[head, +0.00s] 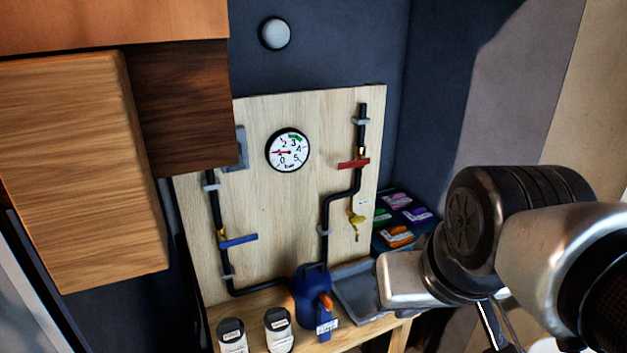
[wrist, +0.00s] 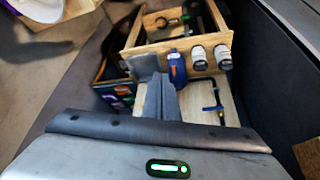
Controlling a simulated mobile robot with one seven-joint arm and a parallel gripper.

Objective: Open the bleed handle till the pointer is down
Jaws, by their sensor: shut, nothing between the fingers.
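The gauge (head: 288,151) is round and white on a pale wooden board, and its red pointer aims left, between the 0 and the 2. A small yellow handle (head: 356,221) hangs low on the right pipe with a white tag beside it; I cannot read whether the tag says bleed. A red lever (head: 353,164) lies across the pipe above it, and a blue lever (head: 238,241) crosses the left pipe. My gripper (wrist: 162,98) is shut and empty, apart from the handles. In the head view my arm is at the right and the fingertips are not clear.
A blue bottle (head: 308,287) with an orange part and two white jars with dark lids (head: 278,328) stand on the wooden bench below the board. A grey tray (head: 362,294) lies beside the bottle. A wooden cabinet (head: 82,170) juts out at the left.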

